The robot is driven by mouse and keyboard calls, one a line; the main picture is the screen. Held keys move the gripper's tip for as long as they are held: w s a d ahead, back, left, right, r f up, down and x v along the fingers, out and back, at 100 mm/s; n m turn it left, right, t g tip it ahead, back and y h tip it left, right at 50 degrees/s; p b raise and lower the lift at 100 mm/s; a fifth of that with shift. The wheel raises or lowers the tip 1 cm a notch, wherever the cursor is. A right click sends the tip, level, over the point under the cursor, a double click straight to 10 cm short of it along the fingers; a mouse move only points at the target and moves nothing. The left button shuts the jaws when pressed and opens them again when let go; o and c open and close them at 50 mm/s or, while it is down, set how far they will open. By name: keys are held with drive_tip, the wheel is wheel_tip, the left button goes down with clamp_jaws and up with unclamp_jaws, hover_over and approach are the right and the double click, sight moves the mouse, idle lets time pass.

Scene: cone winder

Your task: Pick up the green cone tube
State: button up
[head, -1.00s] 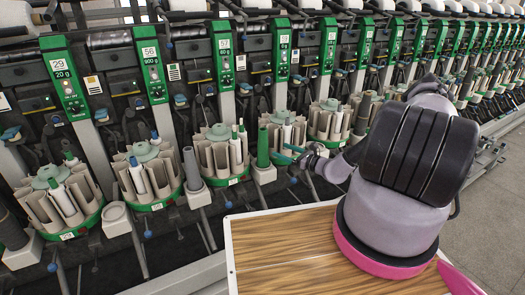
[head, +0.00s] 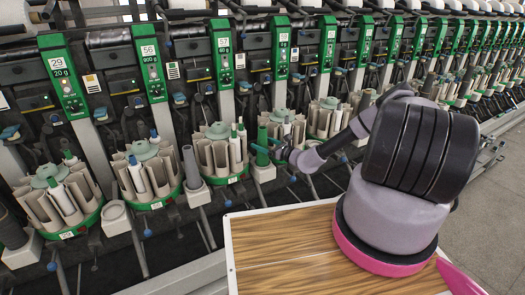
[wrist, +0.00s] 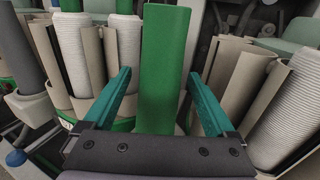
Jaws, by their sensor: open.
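The green cone tube (head: 262,134) stands upright on a pale holder at the front of the winder. It fills the middle of the wrist view (wrist: 164,60). My gripper (head: 264,147) is at the tube, its teal fingers open. In the wrist view my gripper (wrist: 160,75) has one finger on each side of the tube, with gaps between the fingers and the tube. The tube's lower end is hidden behind the gripper body in the wrist view.
Round magazines (head: 222,155) with beige pockets and several white-wound tubes flank the green tube closely. A grey tube (head: 191,167) stands on another holder to the left. A wooden-topped surface (head: 285,240) lies in front.

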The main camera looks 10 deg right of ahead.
clamp_jaws()
